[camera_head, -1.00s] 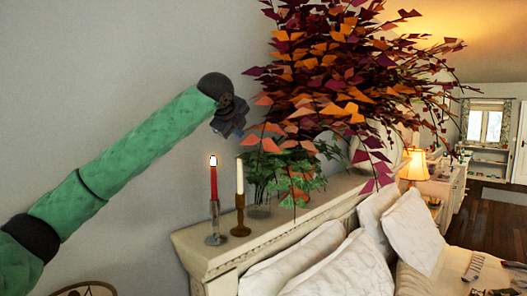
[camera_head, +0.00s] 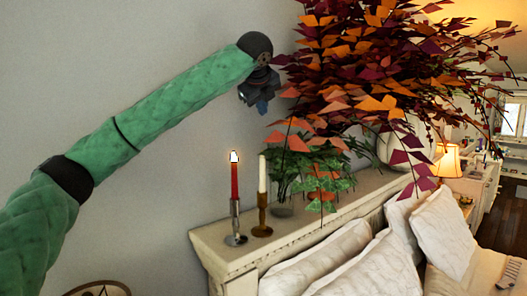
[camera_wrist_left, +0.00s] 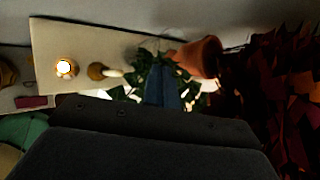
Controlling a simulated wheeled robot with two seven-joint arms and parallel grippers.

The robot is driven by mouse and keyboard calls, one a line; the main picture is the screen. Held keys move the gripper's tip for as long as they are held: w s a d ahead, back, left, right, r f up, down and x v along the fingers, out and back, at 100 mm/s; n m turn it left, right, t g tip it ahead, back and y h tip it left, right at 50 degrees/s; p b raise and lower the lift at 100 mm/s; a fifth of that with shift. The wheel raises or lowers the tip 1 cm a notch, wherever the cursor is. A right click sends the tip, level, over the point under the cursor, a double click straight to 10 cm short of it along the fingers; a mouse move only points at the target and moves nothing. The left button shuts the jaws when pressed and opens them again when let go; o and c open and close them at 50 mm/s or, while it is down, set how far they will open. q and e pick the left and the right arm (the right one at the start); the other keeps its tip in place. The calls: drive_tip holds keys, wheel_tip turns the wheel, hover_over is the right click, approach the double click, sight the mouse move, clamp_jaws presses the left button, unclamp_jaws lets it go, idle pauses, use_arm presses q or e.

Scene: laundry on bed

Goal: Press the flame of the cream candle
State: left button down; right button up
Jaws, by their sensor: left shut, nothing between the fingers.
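The cream candle (camera_head: 262,174) stands upright in a brown holder on the headboard shelf, just right of a red candle (camera_head: 235,180) in a silver holder. A bright flame (camera_head: 234,156) shows on the red candle; I cannot make out one on the cream candle. My left gripper (camera_head: 262,106) is shut and empty, pointing down above the cream candle and apart from it. In the left wrist view the cream candle (camera_wrist_left: 112,73) lies left of the blue fingertips (camera_wrist_left: 163,88), with the glowing red-candle top (camera_wrist_left: 65,68) farther left. My right gripper is not in view.
A green plant (camera_head: 318,172) stands close right of the candles. A large orange and purple leafy bouquet (camera_head: 385,80) spreads beside my left gripper. The wall is behind; pillows (camera_head: 335,255) lie below the shelf (camera_head: 215,240).

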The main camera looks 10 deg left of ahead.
use_arm(q)
drive_tip(key=shift+f, duration=0.15)
wheel_tip(320, 180, down, 8)
drive_tip(key=shift+f+b, duration=0.2)
drive_tip(key=shift+b, duration=0.2)
drive_tip(key=shift+f, duration=0.2)
idle(2.0)
drive_tip(key=shift+f, duration=0.2)
drive_tip(key=shift+f, duration=0.45)
idle(0.9)
drive_tip(key=shift+r, duration=0.15)
drive_tip(key=shift+r+p, duration=0.4)
drive_tip(key=shift+r, duration=0.3)
drive_tip(key=shift+r, duration=0.15)
drive_tip(key=shift+r, duration=2.35)
